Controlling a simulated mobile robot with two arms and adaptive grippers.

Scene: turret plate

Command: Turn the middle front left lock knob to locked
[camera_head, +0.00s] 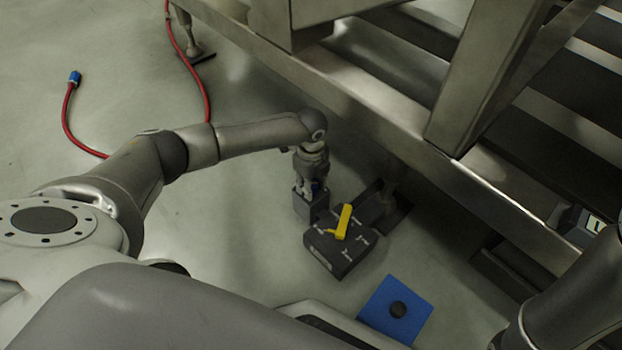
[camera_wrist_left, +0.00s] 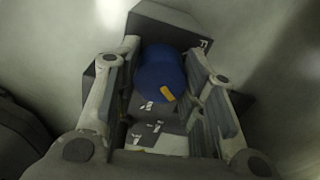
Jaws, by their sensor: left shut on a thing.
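The blue lock knob (camera_wrist_left: 160,76) with a yellow pointer mark sits between the two fingers of my left gripper (camera_wrist_left: 163,72) in the left wrist view. The gripper is shut on it. The knob stands on a dark grey lock box (camera_wrist_left: 165,22) with small white markings. In the head view my left gripper (camera_head: 312,186) points down onto the lock box (camera_head: 311,208). The markings are too small to read, so the knob's setting is unclear. My right gripper is out of view; only part of its arm shows at lower right.
A large metal frame (camera_head: 400,150) rises behind. A red hose (camera_head: 67,115) lies on open floor at left.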

